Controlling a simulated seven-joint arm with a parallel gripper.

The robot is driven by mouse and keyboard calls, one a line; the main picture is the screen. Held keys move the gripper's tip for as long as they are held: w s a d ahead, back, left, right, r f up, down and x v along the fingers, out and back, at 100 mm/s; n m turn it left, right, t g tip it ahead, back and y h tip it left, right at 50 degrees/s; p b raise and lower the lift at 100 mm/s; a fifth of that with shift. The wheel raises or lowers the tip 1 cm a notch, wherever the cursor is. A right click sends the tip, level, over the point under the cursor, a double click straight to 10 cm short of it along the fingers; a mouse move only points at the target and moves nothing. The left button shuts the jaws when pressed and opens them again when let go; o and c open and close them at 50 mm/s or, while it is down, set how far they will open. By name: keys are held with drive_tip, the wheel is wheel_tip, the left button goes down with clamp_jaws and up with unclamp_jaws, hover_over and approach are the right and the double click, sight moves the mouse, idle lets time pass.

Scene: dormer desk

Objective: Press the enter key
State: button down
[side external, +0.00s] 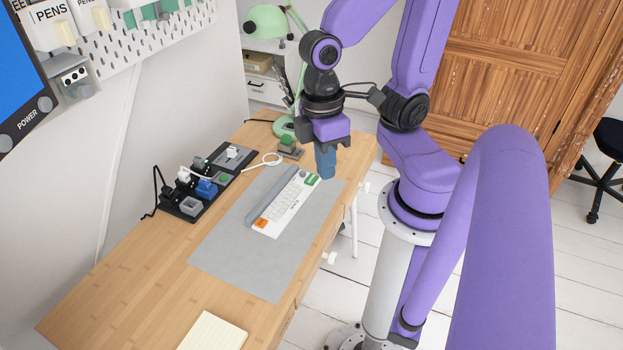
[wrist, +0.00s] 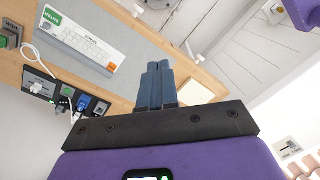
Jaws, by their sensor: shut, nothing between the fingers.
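A white keyboard (side external: 285,207) lies on a grey desk mat (side external: 237,250), and it also shows in the wrist view (wrist: 88,45). The green enter key (side external: 312,179) is at its far end. In the wrist view the green key (wrist: 52,17) is at the upper left, with white lettering. An orange key (side external: 261,222) marks the near end. My gripper (side external: 326,176) has blue fingers pressed together, empty and pointing down. It hangs just right of the green key in the side view, apparently above the desk. In the wrist view the fingertips (wrist: 158,65) are apart from the keyboard.
A black tray of switches and plugs (side external: 190,203) stands along the wall side. A white cable (side external: 262,161) curls beyond the keyboard. A green lamp (side external: 268,22) stands at the desk's far end. A cream notepad (side external: 213,332) lies at the near end. The mat's near part is clear.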

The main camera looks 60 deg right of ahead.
drive_tip(key=w+d+f+m+g+y, duration=0.1)
drive_tip(key=w+f+m+y, duration=0.1)
drive_tip(key=w+m, duration=0.35)
drive_tip(key=w+d+f+m+g+y, duration=0.2)
drive_tip(key=f+m, duration=0.1)
drive_tip(key=m, duration=0.6)
drive_tip(key=m+t+y, duration=0.1)
drive_tip(key=m+t, duration=1)
drive_tip(key=m, duration=2.2)
hover_over(315, 178)
wheel_tip(315, 178, down, 12)
drive_tip(key=shift+r, duration=0.15)
drive_tip(key=shift+f, duration=4.4)
drive_tip(key=shift+f, duration=0.1)
drive_tip(key=shift+f, duration=0.3)
